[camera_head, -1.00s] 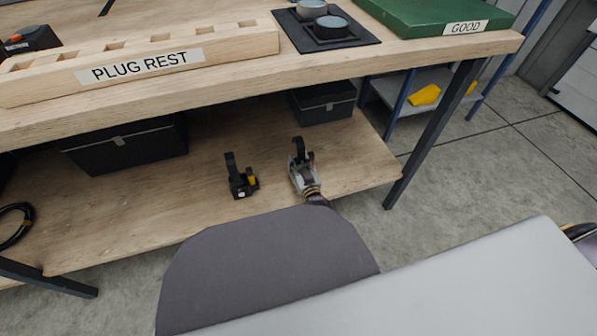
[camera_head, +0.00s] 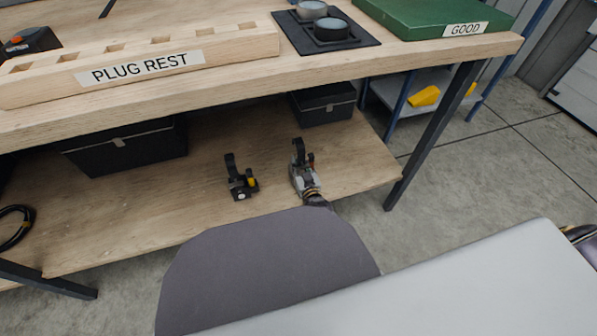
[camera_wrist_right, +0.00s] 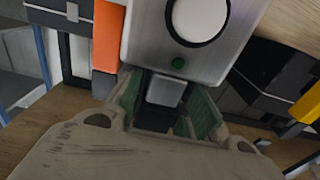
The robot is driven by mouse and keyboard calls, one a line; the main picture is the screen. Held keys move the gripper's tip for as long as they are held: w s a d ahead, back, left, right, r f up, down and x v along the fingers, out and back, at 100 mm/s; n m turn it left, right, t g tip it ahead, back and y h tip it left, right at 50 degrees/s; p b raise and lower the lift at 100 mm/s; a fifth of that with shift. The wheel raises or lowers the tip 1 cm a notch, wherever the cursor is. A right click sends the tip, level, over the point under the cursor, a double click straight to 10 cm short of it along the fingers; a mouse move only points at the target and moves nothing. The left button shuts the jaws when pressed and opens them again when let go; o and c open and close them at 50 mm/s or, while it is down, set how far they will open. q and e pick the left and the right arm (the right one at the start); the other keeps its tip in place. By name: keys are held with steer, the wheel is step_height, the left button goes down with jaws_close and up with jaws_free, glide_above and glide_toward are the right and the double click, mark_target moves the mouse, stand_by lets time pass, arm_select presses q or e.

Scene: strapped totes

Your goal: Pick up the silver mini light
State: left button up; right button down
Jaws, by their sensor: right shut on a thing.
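The silver mini light (camera_head: 298,152) is on the lower shelf side of the bench, at my right gripper (camera_head: 304,172), in the head view. It looks small there and is partly covered by the gripper. In the right wrist view, the silver light (camera_wrist_right: 150,38) fills the top, with a round white lens, a green button and an orange part at its left. My right gripper (camera_wrist_right: 168,100) is shut on its lower silver part, between green finger pads. I cannot tell if the light touches the shelf. My left gripper is not in view.
A black device with a yellow part (camera_head: 240,180) stands on the lower shelf (camera_head: 200,215), just left of the gripper. Black boxes (camera_head: 125,148) (camera_head: 322,103) sit behind. The bench top (camera_head: 230,75) overhangs the shelf. A bench leg (camera_head: 435,135) stands at the right.

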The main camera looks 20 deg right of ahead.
mark_target(301, 149)
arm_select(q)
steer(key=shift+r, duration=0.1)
arm_select(e)
steer(key=shift+r, duration=0.3)
steer(key=shift+r+p, duration=1.15)
steer(key=shift+r, duration=0.65)
step_height(301, 149, up, 3)
steer(key=shift+r+p, duration=0.15)
steer(key=shift+p, duration=0.75)
steer(key=shift+r, duration=0.4)
steer(key=shift+r+p, duration=0.35)
arm_select(q)
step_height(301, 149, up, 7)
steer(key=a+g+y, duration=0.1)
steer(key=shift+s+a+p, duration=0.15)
steer(key=shift+p, duration=0.2)
arm_select(e)
steer(key=shift+r, duration=0.7)
